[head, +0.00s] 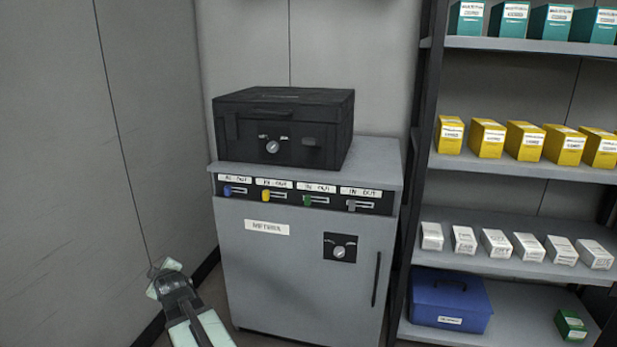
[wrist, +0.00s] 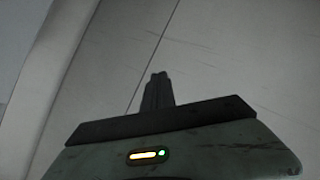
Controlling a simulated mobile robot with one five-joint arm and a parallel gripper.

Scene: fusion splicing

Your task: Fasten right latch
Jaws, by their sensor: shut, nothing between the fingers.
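A black case (head: 285,112) sits shut on top of a grey cabinet in the head view. Its left latch (head: 231,126) hangs upright on the front face. Its right latch (head: 311,141) looks like a dark piece lying level, sticking out from the front; its exact state is too small to tell. A round dial (head: 272,147) is between the latches. My gripper (head: 164,270) is low at the left, well below and apart from the case. In the wrist view my gripper (wrist: 157,78) has its fingers together, empty, with only wall beyond.
The grey cabinet (head: 290,270) has a row of coloured sliders (head: 295,197), a knob plate and a door handle (head: 376,279). A shelf rack (head: 520,170) with boxes stands close at its right. A wall is at the left.

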